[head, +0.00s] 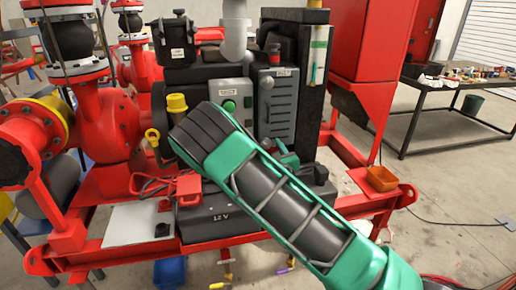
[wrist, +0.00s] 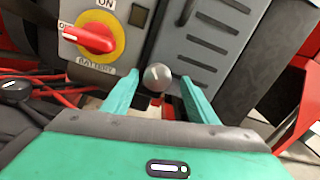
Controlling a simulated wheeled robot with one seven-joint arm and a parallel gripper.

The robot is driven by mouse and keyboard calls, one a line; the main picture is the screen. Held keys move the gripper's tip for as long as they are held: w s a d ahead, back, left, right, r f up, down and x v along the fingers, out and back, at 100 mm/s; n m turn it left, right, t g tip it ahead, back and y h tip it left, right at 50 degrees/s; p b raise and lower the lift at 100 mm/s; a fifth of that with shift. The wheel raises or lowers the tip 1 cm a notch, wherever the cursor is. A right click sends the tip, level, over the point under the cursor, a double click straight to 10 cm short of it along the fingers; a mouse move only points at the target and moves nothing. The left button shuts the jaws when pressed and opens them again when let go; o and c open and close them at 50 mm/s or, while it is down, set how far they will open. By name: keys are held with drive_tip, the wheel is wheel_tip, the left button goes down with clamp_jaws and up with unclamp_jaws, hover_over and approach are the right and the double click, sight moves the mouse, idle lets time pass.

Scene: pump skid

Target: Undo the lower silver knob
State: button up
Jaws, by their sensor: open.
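A round silver knob (wrist: 157,77) sits at the lower left corner of the grey louvred cover in the wrist view. The fingers of my gripper (wrist: 160,96) are open, one on each side of the knob, with a visible gap on both sides. I cannot tell the depth between fingertips and knob. The louvred grey cover (wrist: 212,38) also shows in the head view (head: 280,105), where my green arm hides its lower part and the knob. My gripper is mostly hidden behind the arm there.
A red battery switch (wrist: 92,38) on a yellow disc is left of the knob. Red cables (wrist: 35,90) run at the left. In the head view, a black 12 V battery (head: 225,217) and an orange bin (head: 381,178) are on the red skid frame.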

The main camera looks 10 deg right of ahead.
drive_tip(key=shift+w+a, duration=0.2)
drive_tip(key=shift+w, duration=0.1)
drive_tip(key=shift+a, duration=0.1)
drive_tip(key=c, duration=1.1)
drive_tip(key=shift+o, duration=0.2)
drive_tip(key=shift+a+f+m, duration=0.1)
drive_tip(key=shift+m, duration=2.7)
drive_tip(key=shift+a, duration=0.1)
drive_tip(key=o, duration=1.1)
drive_tip(key=shift+c, duration=0.2)
